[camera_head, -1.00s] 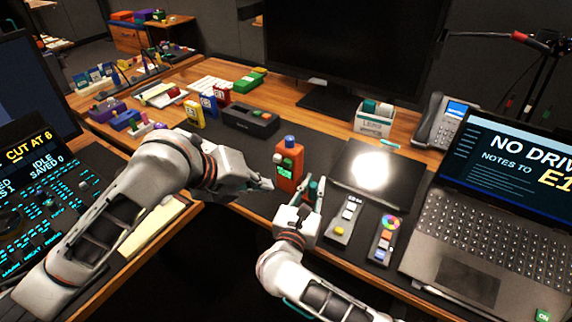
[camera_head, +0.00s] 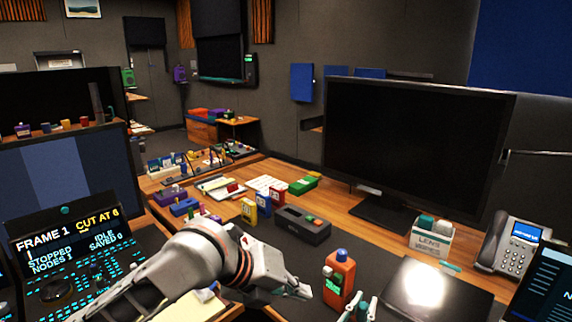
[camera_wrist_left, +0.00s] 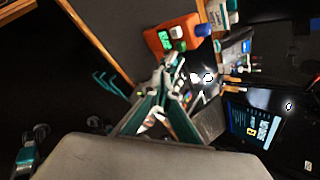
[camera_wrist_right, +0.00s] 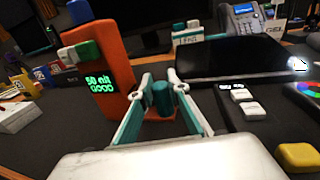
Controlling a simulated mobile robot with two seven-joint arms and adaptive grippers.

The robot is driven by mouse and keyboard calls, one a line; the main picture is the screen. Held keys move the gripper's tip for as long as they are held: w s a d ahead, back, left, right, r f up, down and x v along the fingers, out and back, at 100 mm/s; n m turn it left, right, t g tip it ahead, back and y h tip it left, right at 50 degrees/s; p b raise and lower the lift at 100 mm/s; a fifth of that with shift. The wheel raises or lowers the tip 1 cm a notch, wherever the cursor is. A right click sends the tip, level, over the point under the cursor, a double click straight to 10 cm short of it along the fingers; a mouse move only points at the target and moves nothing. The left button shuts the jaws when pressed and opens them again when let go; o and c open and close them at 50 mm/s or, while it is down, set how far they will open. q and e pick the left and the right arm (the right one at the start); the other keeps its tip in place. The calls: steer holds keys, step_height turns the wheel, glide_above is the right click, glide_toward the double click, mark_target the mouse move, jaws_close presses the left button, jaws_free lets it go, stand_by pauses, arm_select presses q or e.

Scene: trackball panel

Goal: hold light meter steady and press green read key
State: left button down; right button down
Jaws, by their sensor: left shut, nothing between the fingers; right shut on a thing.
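The light meter (camera_head: 339,279) is an upright orange block with a blue top and a lit green screen, low in the head view. In the right wrist view its screen (camera_wrist_right: 99,84) appears to read "GOOD", and a green key (camera_wrist_right: 84,51) sticks out above it. My right gripper (camera_wrist_right: 162,84) is shut on the teal post (camera_wrist_right: 161,98) at the meter's foot; it also shows in the head view (camera_head: 362,307). My left gripper (camera_head: 306,291) is shut and empty, left of the meter. In the left wrist view its tips (camera_wrist_left: 172,62) are close to the meter's keyed face; contact is unclear.
A dark box (camera_head: 303,224) stands behind the meter, with coloured packs (camera_head: 256,205) beside it. A flat panel (camera_head: 425,290) lies to the right, near a lens box (camera_head: 431,239) and phone (camera_head: 514,245). A large monitor (camera_head: 412,145) stands behind.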

arm_select(q)
steer(key=shift+w+d+r+v, duration=0.1)
steer(key=shift+r+v, duration=0.05)
steer(key=shift+v, duration=0.8)
steer(key=shift+w+d+r+v, duration=0.1)
steer(key=shift+d+v, duration=0.05)
steer(key=shift+v, duration=0.8)
steer(key=shift+d+r+v, duration=0.1)
steer(key=shift+r+v, duration=0.05)
steer(key=shift+v, duration=0.8)
arm_select(e)
steer(key=c, duration=1.8)
jaws_free()
steer(key=shift+c, duration=0.2)
steer(key=v, duration=0.7)
steer(key=shift+s+a, duration=0.1)
steer(key=shift+s, duration=0.15)
steer(key=o, duration=0.3)
